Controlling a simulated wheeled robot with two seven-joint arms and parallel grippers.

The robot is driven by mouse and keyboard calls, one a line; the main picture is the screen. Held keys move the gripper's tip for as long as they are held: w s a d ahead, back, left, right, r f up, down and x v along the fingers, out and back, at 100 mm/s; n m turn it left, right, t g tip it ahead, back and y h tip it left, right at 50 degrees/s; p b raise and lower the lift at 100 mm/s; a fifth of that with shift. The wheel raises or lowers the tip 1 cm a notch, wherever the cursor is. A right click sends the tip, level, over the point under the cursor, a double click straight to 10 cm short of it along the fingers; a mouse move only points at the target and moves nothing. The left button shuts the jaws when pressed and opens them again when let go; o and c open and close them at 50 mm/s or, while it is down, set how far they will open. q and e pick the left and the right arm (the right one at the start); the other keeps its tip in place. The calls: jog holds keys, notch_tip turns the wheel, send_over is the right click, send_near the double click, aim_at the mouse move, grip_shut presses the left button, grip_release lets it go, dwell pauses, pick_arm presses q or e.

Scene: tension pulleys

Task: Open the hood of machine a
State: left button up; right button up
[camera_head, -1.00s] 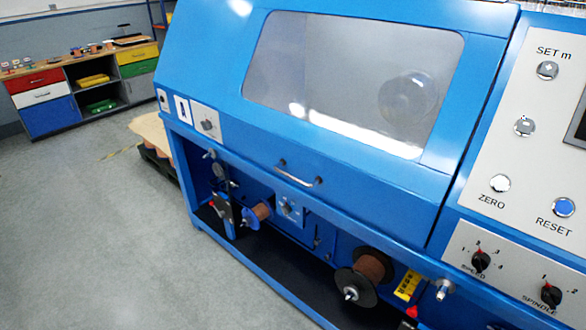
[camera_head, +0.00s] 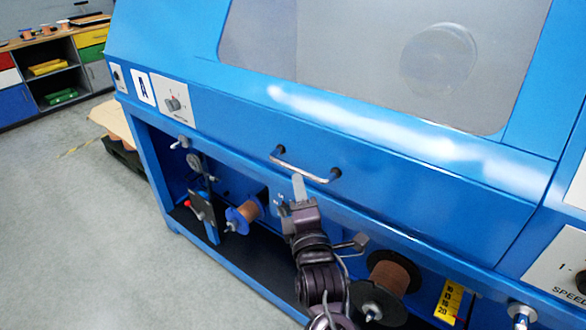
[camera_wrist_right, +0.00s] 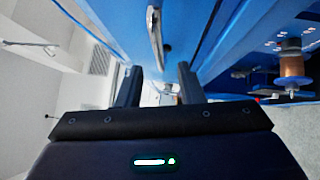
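Machine A is blue and marked with an "A" label (camera_head: 144,88). Its hood (camera_head: 240,105) is down, with a large clear window (camera_head: 350,60). A metal bar handle (camera_head: 306,168) is fixed to the hood's lower front. My right gripper (camera_head: 298,187) is just below and in front of the handle. In the right wrist view its two fingers (camera_wrist_right: 158,78) are apart with nothing between them. The handle (camera_wrist_right: 155,35) appears ahead of the fingertips, roughly in line with the gap. Whether a finger touches it I cannot tell. My left gripper is not in view.
Below the hood are a blue spool (camera_head: 243,214), a large copper-wound spool (camera_head: 388,280) and a yellow scale (camera_head: 449,300). A control panel (camera_head: 562,262) stands at the right. Drawers (camera_head: 50,70) stand far back left.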

aim_at(295, 169)
jog(key=shift+x, duration=3.55)
grip_shut()
